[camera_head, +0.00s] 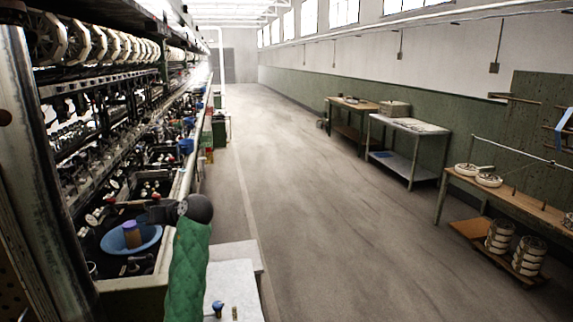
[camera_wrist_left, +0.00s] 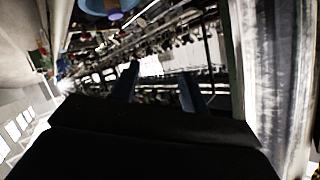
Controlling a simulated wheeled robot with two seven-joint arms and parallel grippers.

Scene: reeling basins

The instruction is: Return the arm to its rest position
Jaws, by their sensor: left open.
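My left arm (camera_head: 188,265), in a green sleeve, rises from the bottom of the head view beside the reeling machine. Its dark gripper (camera_head: 150,210) points left over the machine's front edge, above a blue basin (camera_head: 147,243). In the left wrist view the two fingers of my left gripper (camera_wrist_left: 158,88) stand apart with nothing between them. A brown cylinder with a purple top (camera_head: 131,235) stands in the blue basin, below the gripper and apart from it. The basin also shows at the top of the left wrist view (camera_wrist_left: 98,6). My right gripper is not in view.
The reeling machine (camera_head: 150,155) runs along the left, close to my left arm. A white-topped surface (camera_head: 240,285) with small items is at the bottom centre. Tables (camera_head: 410,124) and a bench with reels (camera_head: 520,205) line the right wall. The central aisle floor is clear.

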